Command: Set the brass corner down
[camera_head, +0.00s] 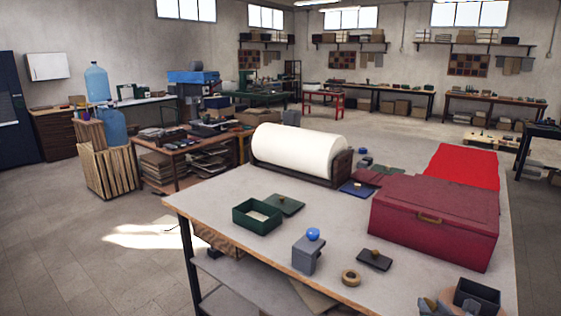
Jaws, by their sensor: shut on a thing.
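My gripper (447,302) shows at the bottom right edge, mostly cut off by the frame. Its grey fingers are shut on a small brownish piece, which I take to be the brass corner; its shape is hard to make out. The gripper is over the near right part of the pale worktable (335,215), just left of a small dark open box (477,294). I cannot tell its height above the table.
A large dark red box (435,220) stands behind. A brass ring (351,277), a dark knobbed lid (374,260) and a grey block with a blue ball (308,256) lie left. A green tray (257,217) and a white roll (298,152) are farther off. Bare tabletop lies between them.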

